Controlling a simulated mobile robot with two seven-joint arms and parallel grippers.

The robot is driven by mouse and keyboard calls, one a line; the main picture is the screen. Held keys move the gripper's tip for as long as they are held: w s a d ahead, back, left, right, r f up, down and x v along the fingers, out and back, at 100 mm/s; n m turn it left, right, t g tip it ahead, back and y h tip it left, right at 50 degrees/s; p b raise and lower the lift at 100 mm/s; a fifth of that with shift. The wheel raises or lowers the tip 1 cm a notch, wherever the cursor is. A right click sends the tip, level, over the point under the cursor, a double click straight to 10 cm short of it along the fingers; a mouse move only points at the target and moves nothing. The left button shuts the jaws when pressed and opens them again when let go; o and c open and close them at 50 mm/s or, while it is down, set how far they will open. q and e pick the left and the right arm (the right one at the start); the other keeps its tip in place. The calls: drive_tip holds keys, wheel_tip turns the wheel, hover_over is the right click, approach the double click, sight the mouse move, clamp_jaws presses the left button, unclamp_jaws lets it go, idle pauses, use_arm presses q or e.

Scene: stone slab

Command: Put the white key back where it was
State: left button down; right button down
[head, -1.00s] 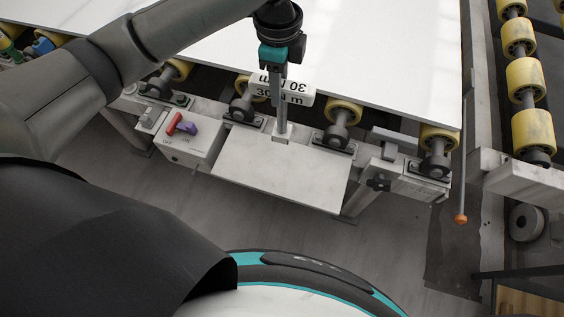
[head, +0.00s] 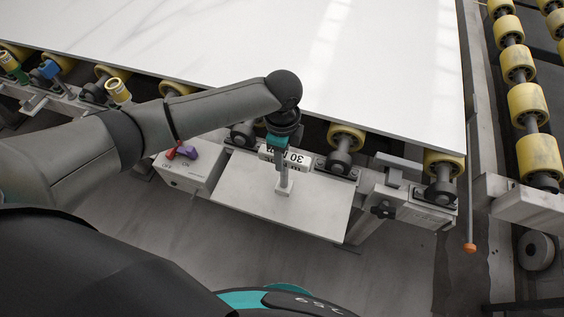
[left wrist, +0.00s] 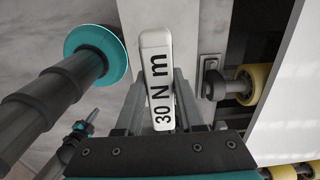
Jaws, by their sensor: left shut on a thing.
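The white key (head: 288,158) is a white block marked 30 N m on a thin grey shank. My left gripper (head: 279,147) is shut on it and holds it upright over the grey plate on the front of the stone slab's frame. The shank's foot is low at the plate; I cannot tell if it touches. In the left wrist view the key (left wrist: 156,80) sits between my left gripper's jaws (left wrist: 157,102), label facing the camera. A small dark part with a teal band (left wrist: 82,130) there looks like my right gripper; its jaws are unclear.
The grey plate (head: 310,205) is bare around the shank. A box with a red and a purple switch (head: 182,152) is left of it. The white slab (head: 330,60) lies on yellow rollers (head: 346,137) behind.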

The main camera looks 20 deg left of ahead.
use_arm(q)
drive_tip(key=shift+f, duration=1.65)
drive_tip(key=c, duration=0.5)
unclamp_jaws()
wheel_tip(320, 180, up, 12)
drive_tip(key=shift+r+p, duration=0.15)
drive_tip(key=shift+p, duration=0.7)
